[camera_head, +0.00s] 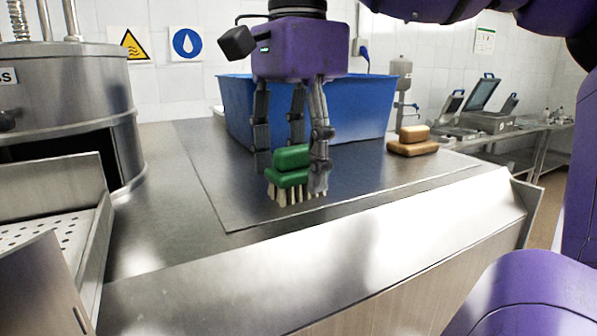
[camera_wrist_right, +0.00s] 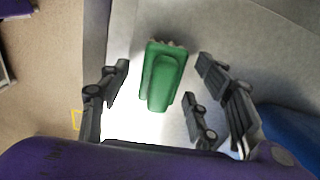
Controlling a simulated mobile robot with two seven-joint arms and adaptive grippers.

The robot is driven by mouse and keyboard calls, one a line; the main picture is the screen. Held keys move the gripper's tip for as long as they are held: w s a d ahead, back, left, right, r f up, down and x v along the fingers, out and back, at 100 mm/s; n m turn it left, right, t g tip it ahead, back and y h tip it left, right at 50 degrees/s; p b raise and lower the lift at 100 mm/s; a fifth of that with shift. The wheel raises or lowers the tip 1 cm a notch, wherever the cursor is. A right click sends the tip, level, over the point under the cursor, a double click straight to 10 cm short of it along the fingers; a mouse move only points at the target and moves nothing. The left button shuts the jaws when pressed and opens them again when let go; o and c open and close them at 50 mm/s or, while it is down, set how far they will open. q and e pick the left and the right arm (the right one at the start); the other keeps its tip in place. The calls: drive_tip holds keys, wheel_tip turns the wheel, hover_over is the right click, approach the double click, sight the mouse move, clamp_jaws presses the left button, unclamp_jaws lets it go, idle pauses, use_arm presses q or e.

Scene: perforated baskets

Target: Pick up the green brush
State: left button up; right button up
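The green brush (camera_head: 289,172) stands bristles down on the steel counter, with its pale bristles below the green handle. It also shows in the right wrist view (camera_wrist_right: 162,82), between the fingers. My right gripper (camera_head: 290,160) points down from above, with its fingers on either side of the brush. The wrist view shows the right gripper (camera_wrist_right: 160,95) open, with visible gaps between the fingers and the brush. In the head view a finger hides the right end of the brush. My left gripper is not in view.
A blue basket (camera_head: 375,100) stands close behind the gripper. A brown brush (camera_head: 413,149) with a tan top lies to the right. A steel tank (camera_head: 65,95) stands at the left. The counter (camera_head: 350,185) is clear in front and to the right of the brush.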

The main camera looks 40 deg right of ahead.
sight(296, 146)
drive_tip(key=c, duration=1.2)
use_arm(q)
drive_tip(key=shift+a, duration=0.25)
use_arm(e)
drive_tip(key=shift+o, duration=0.2)
drive_tip(key=shift+r, duration=0.15)
